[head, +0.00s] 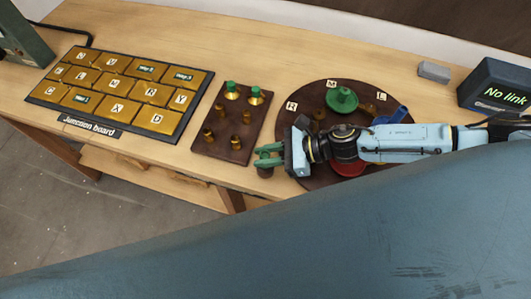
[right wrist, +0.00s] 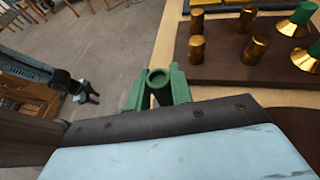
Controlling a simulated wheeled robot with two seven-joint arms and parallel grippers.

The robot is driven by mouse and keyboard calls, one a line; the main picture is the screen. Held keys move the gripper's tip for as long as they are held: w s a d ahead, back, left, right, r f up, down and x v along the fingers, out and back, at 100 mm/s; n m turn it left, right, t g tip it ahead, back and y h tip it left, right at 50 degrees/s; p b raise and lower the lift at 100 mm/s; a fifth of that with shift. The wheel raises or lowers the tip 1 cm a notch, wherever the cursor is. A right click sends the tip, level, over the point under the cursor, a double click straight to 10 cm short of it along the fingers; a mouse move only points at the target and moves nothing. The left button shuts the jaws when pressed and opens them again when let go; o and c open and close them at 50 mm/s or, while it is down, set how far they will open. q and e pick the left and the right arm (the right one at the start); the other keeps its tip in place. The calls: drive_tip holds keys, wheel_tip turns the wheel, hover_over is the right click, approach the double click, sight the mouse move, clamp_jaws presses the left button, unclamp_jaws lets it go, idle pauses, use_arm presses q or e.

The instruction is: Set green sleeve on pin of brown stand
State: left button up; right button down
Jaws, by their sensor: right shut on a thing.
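The brown stand (head: 220,150) is a flat board with several brass pins. Two at its far end carry green pieces (head: 231,87) with flared brass bases; the nearer pins are bare. The stand also shows at upper right in the right wrist view (right wrist: 222,72). My right gripper (head: 266,157) is just right of the stand's near right corner, in front of the round turntable. Its green fingers are shut on the green sleeve (right wrist: 158,77), a hollow tube whose open top faces the wrist camera. In the right wrist view my left gripper (right wrist: 85,92) is small and far; its jaws are unclear.
The round brown turntable (head: 292,97), labelled H, M and L, bears a green spool (head: 341,99) and a red piece (head: 348,167). The junction board (head: 113,95) is left of the stand. A "No link" box (head: 494,87) and a grey block (head: 434,71) stand at right.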

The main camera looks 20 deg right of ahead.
sight(265, 154)
drive_tip(key=shift+f, duration=0.25)
drive_tip(key=c, duration=1.2)
unclamp_jaws()
drive_tip(key=shift+o, duration=0.2)
wheel_tip(265, 154, up, 10)
drive_tip(key=shift+r+p, duration=0.1)
drive_tip(key=shift+p, duration=1.05)
